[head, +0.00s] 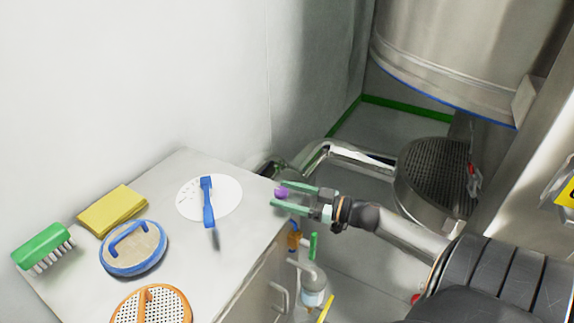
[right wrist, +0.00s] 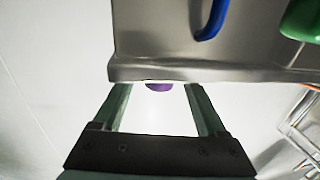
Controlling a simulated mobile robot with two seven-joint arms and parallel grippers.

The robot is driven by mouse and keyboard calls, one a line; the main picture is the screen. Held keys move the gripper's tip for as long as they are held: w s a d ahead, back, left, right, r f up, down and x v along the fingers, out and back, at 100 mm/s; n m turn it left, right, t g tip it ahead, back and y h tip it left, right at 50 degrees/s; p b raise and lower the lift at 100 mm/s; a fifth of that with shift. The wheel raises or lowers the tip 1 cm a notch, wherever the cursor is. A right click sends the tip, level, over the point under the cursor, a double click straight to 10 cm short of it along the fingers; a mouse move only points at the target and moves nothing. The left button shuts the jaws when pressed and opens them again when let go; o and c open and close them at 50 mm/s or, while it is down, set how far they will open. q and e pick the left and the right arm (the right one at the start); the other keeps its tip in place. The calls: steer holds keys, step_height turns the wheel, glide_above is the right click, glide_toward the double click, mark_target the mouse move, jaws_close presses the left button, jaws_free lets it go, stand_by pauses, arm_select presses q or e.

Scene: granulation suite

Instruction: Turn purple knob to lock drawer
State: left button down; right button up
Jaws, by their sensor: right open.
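The purple knob (head: 281,192) shows at the right edge of the steel cabinet top, between the fingertips of my right gripper (head: 279,195). The two green fingers are spread apart on either side of it. In the right wrist view the knob (right wrist: 158,87) is centred between the open fingers, partly hidden by a steel edge. I cannot tell whether a finger touches it. The cabinet front (head: 255,287) with a bar handle (head: 281,297) is seen at a steep angle, so the drawer's state is unclear. My left gripper is out of view.
The cabinet top (head: 185,165) holds a yellow sponge (head: 112,210), a green brush (head: 42,245), a blue-handled tool (head: 208,203) on a white disc, and blue and orange round sieves. Steel pipework and a large vessel (head: 465,45) stand at the right.

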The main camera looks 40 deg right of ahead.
steer(key=c, duration=0.8)
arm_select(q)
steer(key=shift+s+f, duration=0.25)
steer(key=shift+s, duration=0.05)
arm_select(e)
jaws_close()
